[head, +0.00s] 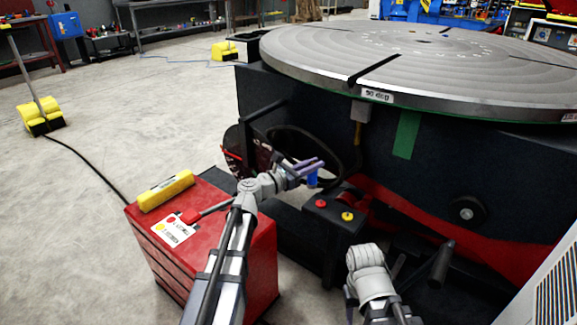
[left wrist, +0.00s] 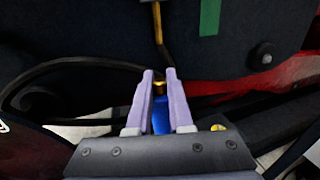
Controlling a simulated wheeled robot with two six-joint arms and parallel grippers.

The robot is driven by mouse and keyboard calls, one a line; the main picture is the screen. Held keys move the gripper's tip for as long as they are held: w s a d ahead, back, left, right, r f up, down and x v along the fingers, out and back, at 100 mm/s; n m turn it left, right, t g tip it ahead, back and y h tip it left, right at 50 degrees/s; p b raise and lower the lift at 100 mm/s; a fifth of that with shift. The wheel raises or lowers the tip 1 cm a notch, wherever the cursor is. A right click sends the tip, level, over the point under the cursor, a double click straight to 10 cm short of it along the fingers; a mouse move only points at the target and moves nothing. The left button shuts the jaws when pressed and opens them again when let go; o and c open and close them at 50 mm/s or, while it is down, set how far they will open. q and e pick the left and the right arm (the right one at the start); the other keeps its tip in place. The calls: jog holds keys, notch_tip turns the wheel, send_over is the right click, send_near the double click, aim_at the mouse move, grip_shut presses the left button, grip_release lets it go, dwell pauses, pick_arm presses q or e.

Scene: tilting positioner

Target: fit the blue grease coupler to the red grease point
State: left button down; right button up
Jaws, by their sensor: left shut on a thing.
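The blue grease coupler (head: 312,180) is held in my left gripper (head: 312,165), below its purple fingers. In the left wrist view the coupler (left wrist: 160,117) shows blue between the shut fingers (left wrist: 160,78), with a brass-coloured part beyond it. The red grease point (head: 321,203) is on top of a dark block, just below and slightly right of the coupler in the head view. A gap shows between them. The red point cannot be made out in the left wrist view. My right gripper (head: 350,308) is mostly hidden behind its own arm at the bottom.
A yellow point (head: 347,216) is on the same dark block (head: 318,228), right of the red one. The round positioner table (head: 440,65) overhangs behind. A red box (head: 210,250) with a yellow bar (head: 166,191) and a label card stands left. A black hose loops behind my left gripper.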

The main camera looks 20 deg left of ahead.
pick_arm(q)
jog(key=d, duration=0.2)
jog(key=w+d, duration=0.1)
jog(key=shift+w+d+f+h, duration=0.1)
jog(key=shift+d+f+h, duration=0.05)
jog(key=shift+f+h, duration=0.2)
jog(key=shift+f+b, duration=2.2)
jog(key=shift+b, duration=0.2)
jog(key=shift+f+b, duration=1.1)
jog(key=c, duration=0.7)
grip_release()
jog(key=shift+c, duration=0.2)
jog(key=v, duration=0.8)
